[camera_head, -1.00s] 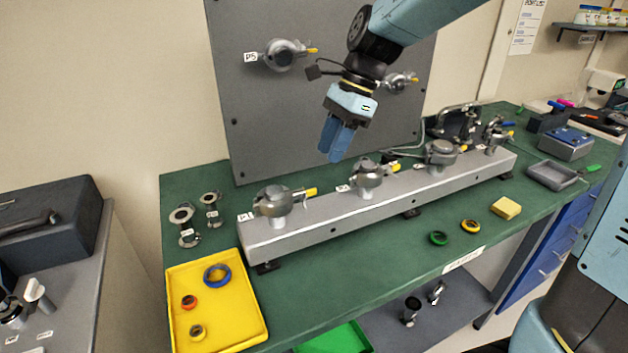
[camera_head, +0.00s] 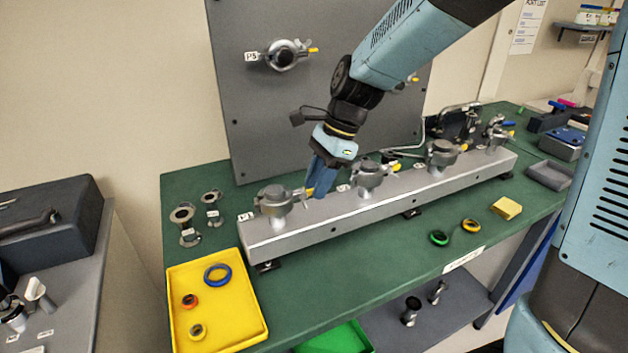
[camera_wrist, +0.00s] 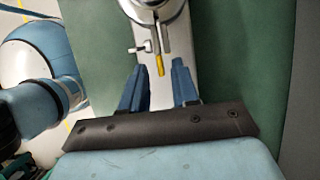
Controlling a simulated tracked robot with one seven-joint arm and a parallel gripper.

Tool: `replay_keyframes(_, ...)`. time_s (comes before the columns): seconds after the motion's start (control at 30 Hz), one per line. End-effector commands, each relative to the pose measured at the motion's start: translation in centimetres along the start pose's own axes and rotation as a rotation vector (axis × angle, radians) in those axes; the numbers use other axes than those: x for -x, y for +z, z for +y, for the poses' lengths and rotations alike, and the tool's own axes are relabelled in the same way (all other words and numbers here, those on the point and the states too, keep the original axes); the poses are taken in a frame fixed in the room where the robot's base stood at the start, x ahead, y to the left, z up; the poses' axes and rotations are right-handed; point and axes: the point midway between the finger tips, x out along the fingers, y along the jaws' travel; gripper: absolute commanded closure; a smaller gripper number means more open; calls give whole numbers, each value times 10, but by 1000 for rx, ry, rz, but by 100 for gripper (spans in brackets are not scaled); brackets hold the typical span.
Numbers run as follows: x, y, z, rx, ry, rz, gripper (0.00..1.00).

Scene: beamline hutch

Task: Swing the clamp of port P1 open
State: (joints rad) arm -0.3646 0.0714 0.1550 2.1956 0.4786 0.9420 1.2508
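Port P1 (camera_head: 275,201) is the leftmost port on the grey bar, a silver round fitting with a clamp around it. Its small label (camera_head: 246,216) stands to its left. The clamp's yellow-tipped lever (camera_head: 309,192) points right, partly hidden by my gripper's fingers in the head view. My gripper (camera_head: 318,190) is just right of P1, pointing down beside the lever. In the wrist view my gripper (camera_wrist: 159,78) is open and empty. The yellow lever tip (camera_wrist: 160,66) lies ahead of the gap between the blue fingers, and the silver clamp (camera_wrist: 155,12) is cut off at the top.
The grey bar (camera_head: 330,230) carries several more clamped ports to the right, the nearest (camera_head: 369,178) close to my gripper. A yellow tray (camera_head: 250,330) with rings lies at the front left.

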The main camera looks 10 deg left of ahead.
Motion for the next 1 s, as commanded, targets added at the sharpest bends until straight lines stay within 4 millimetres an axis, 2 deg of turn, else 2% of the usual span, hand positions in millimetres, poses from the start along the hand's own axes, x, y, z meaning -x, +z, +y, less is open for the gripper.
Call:
replay_keyframes(0.03, 0, 0, 0, 0, 0, 0, 76)
replay_keyframes(0.3, 0, 0, 0, 0, 0, 0, 100)
replay_keyframes(1.0, 0, 0, 0, 1, 1, 0, 100)
